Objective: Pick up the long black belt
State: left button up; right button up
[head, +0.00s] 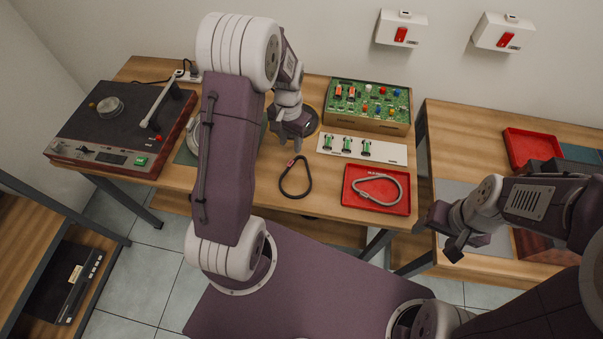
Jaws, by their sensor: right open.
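A black belt loop (281,185) with a small reddish mark near its top lies at the front of the wooden table, left of the red tray. A grey belt loop (379,179) lies in the red tray (351,202). My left gripper (290,142) points down just behind the black loop, seemingly apart from it; its jaw gap is not clear. My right gripper (447,233) is open and empty, right of the red tray, near the front edge of the right-hand table. My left arm hides part of the table left of the loop.
A turntable (95,125) stands at the left end of the table. A green circuit board in a box (368,105) and a white strip with green parts (340,153) are behind the red tray. Another red tray (530,146) is on the right-hand table. A gap separates the tables.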

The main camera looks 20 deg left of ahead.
aim_at(291, 162)
pick_arm(q)
jog(key=f, duration=0.8)
jog(key=shift+s+f, duration=0.3)
jog(key=shift+f, duration=0.1)
jog(key=shift+w+a+f, duration=0.1)
jog(key=shift+f, duration=0.2)
grip_shut()
